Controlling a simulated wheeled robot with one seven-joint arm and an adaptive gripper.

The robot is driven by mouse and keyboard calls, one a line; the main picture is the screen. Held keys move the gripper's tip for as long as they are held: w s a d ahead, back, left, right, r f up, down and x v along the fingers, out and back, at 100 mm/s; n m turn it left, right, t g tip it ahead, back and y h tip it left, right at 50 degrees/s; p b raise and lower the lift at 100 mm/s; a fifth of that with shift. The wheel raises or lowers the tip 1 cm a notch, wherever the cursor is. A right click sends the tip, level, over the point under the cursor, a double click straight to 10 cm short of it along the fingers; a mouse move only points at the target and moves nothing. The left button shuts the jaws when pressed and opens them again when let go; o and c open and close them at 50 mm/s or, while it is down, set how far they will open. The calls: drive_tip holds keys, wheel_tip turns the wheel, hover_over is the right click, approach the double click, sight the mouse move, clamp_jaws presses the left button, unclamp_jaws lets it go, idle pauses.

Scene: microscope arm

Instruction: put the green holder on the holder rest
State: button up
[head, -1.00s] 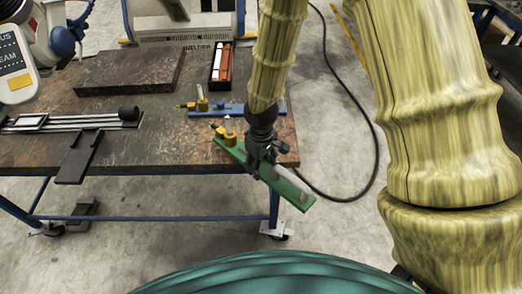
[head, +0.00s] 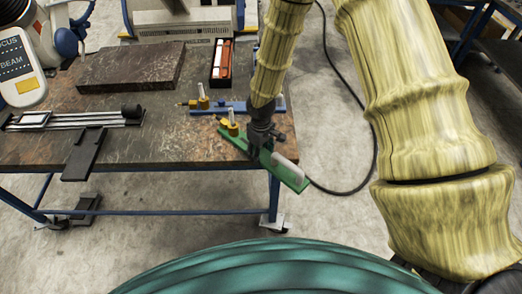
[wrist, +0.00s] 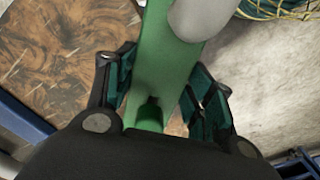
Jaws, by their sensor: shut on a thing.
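The green holder (head: 292,176) is a long flat bar with a yellow fitting and pale peg at its far left end and a light grey rounded piece at its near right end. My gripper (head: 262,150) is shut on its middle, over the table's right front corner; the near end sticks out past the edge. In the wrist view the green holder (wrist: 168,65) runs between both fingers of my gripper (wrist: 160,92). I cannot tell for sure which thing is the holder rest; a black plate (head: 84,154) juts over the table's front edge.
A similar blue holder (head: 238,107) lies just behind the green one. A red and white tray (head: 222,64), a dark slab (head: 131,66) and a black rack with rods (head: 74,119) are on the table (head: 165,145). The table's front middle is clear.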

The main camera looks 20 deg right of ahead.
drive_tip(key=shift+f, duration=0.25)
drive_tip(key=o, duration=1.6)
drive_tip(key=shift+o, duration=0.2)
